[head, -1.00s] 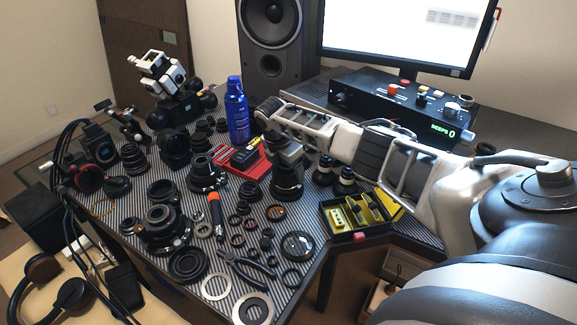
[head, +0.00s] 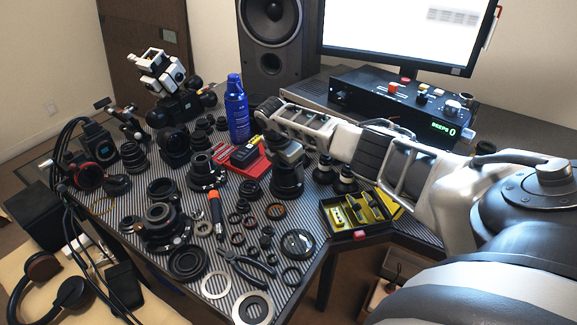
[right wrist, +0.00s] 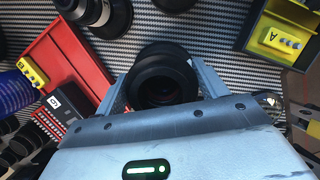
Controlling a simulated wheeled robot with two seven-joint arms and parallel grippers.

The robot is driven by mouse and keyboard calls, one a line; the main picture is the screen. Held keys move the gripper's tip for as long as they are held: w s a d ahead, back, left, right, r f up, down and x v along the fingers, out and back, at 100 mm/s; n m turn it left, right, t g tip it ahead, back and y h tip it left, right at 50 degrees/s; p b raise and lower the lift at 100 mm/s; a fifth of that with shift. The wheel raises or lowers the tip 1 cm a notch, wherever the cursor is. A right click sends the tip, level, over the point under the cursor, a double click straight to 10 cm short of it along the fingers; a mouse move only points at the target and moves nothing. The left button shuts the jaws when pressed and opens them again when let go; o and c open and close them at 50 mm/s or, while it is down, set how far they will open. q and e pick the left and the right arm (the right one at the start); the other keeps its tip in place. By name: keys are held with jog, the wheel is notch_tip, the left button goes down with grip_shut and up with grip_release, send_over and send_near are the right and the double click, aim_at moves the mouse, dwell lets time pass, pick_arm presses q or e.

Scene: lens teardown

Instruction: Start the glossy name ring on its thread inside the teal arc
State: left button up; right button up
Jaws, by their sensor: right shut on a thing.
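My right gripper (head: 286,163) points down over a dark upright lens barrel (head: 287,184) at the middle of the bench. In the right wrist view its two pale fingers are shut on a black round, stepped lens part (right wrist: 163,82) with a dark opening. I cannot tell from these frames whether this part is separate from the barrel beneath. I cannot pick out the glossy name ring or a teal arc for certain. The gripper and arm hide the top of the barrel. My left gripper is not in view.
A red tray (head: 257,168) stands close left of the barrel, with a blue spray can (head: 237,108) behind. A parts box with yellow inserts (head: 328,215) is at right. Several loose rings, a screwdriver (head: 216,214) and pliers (head: 247,265) crowd the striped mat (head: 283,303) in front.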

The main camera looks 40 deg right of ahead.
jog(key=shift+f, duration=0.1)
dwell(0.3)
jog(key=o, duration=1.1)
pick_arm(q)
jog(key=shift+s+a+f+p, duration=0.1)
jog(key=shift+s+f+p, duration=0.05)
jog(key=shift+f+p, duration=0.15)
pick_arm(e)
jog(key=v, duration=1.6)
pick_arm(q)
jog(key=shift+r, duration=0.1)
